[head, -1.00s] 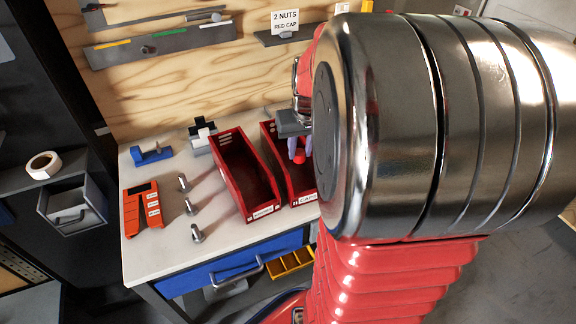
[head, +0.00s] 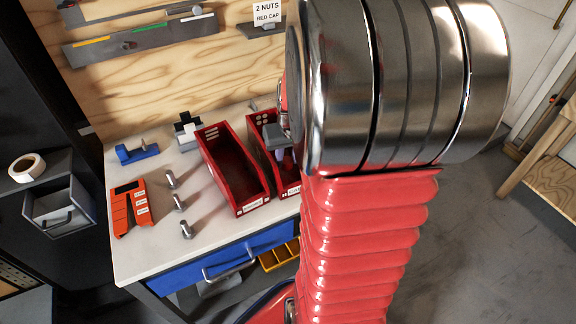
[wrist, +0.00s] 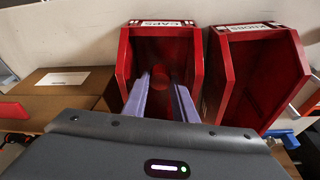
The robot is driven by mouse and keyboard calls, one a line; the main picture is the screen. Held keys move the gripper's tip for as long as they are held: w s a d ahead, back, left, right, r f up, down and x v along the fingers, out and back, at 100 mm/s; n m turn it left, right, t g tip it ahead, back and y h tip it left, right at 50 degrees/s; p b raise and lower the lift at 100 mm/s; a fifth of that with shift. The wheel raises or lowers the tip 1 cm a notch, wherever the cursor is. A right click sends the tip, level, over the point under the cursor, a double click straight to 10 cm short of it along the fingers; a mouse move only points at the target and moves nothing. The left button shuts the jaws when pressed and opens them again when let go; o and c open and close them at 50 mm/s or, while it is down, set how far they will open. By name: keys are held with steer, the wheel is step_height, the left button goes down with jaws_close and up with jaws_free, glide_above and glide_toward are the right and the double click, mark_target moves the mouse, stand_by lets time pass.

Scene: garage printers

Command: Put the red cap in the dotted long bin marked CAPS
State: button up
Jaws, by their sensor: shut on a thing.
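The red cap (wrist: 160,77) is between my two purple-grey fingertips in the wrist view, dark against the red bin. My gripper (wrist: 161,82) is shut on it. The red long bin marked CAPS (wrist: 126,60) is around the fingertips and the cap in that view; their height above its floor is hard to tell. In the head view the CAPS bin (head: 284,192) has dots on its far end and is partly hidden by my arm. My gripper (head: 284,155) is over its opening there, and the cap cannot be made out.
The similar bin marked KNOBS (wrist: 256,75) stands right of CAPS in the wrist view. In the head view it (head: 235,175) is left, with striped marks. Several metal bolts (head: 179,202), an orange tool (head: 130,206) and a blue holder (head: 137,152) stand on the white bench (head: 150,255).

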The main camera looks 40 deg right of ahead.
mark_target(288, 163)
steer(key=shift+f, duration=1.85)
steer(key=o, duration=0.7)
steer(key=shift+f, duration=0.1)
steer(key=v, duration=1.2)
steer(key=shift+d, duration=0.1)
